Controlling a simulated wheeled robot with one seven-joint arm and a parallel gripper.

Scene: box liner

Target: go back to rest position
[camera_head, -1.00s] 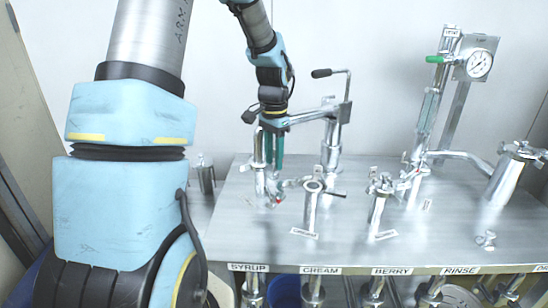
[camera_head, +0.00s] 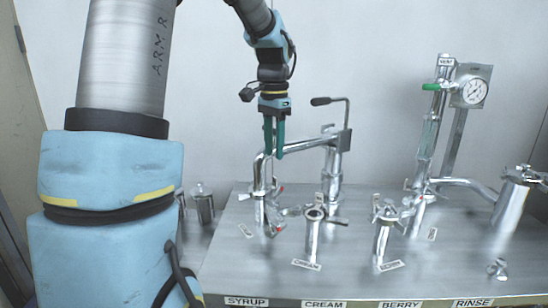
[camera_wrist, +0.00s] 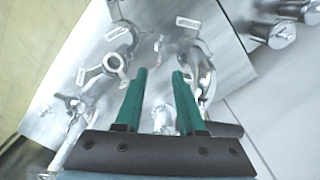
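My gripper (camera_head: 274,150) hangs pointing down in the head view, with its two green fingers apart and nothing between them. It is above the metal table (camera_head: 380,277), close to the bent pipe (camera_head: 290,148) at the syrup station. In the wrist view my gripper (camera_wrist: 158,75) also shows its two green fingers spread, with only metal pipework and table beyond them. The pipe and valve (camera_wrist: 205,78) lie near the right finger in that view; I cannot tell the exact gap.
The cream valve pipe (camera_head: 313,240), berry valve pipe (camera_head: 383,238) and rinse column (camera_head: 425,160) with a gauge (camera_head: 473,92) stand on the table. A black-knobbed lever (camera_head: 328,101) rises right of my gripper. Metal canisters (camera_head: 203,203) stand left of the table. The wall above is clear.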

